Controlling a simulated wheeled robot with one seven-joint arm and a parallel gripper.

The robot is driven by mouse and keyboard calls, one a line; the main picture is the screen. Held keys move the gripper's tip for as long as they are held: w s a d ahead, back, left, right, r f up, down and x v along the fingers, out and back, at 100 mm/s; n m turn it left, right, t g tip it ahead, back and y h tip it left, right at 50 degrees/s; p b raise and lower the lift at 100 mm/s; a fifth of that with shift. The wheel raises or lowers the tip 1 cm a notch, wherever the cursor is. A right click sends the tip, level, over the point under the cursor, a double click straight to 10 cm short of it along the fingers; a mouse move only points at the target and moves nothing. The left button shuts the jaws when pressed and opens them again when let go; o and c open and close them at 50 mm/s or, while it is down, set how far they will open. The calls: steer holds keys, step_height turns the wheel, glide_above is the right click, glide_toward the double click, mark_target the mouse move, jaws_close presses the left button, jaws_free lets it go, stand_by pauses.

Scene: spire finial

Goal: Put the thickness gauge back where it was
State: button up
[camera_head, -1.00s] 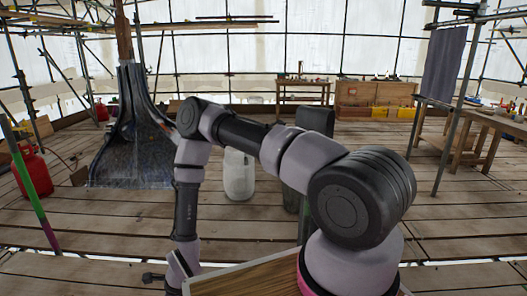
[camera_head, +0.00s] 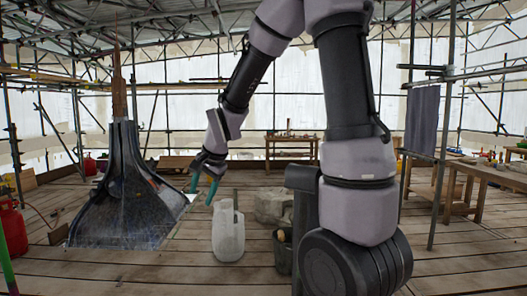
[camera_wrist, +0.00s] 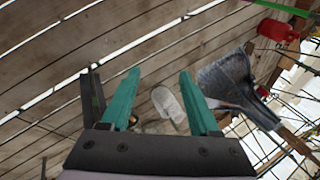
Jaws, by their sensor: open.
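I cannot pick out the thickness gauge in either view. My gripper (camera_head: 206,190) hangs in the air near the middle of the head view, between the dark spire (camera_head: 122,195) and a white container (camera_head: 228,236). In the wrist view my gripper (camera_wrist: 160,74) has its two teal fingers apart with nothing between the tips. The spire (camera_wrist: 230,82) lies to the right of the fingers there, with a small light-and-brown item (camera_wrist: 222,105) at its edge, too small to identify. The white container (camera_wrist: 168,105) shows beyond the fingers.
A grey block (camera_head: 272,207) and a dark bucket (camera_head: 282,250) stand right of the container. A workbench (camera_head: 291,146) is at the back and another table (camera_head: 480,172) at the right. Scaffold poles (camera_head: 445,150) rise on the right. A red can (camera_head: 12,228) stands left.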

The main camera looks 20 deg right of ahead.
steer(key=s+d+r+n+t, duration=0.1)
steer(key=s+d+r, duration=0.4)
steer(key=s, duration=0.5)
steer(key=s+d+r+n+t, duration=0.1)
steer(key=s+d+r+n, duration=0.3)
steer(key=s+r, duration=0.5)
steer(key=shift+s+d+r, duration=0.4)
steer(key=shift+d+r, duration=0.05)
steer(key=shift+d, duration=0.5)
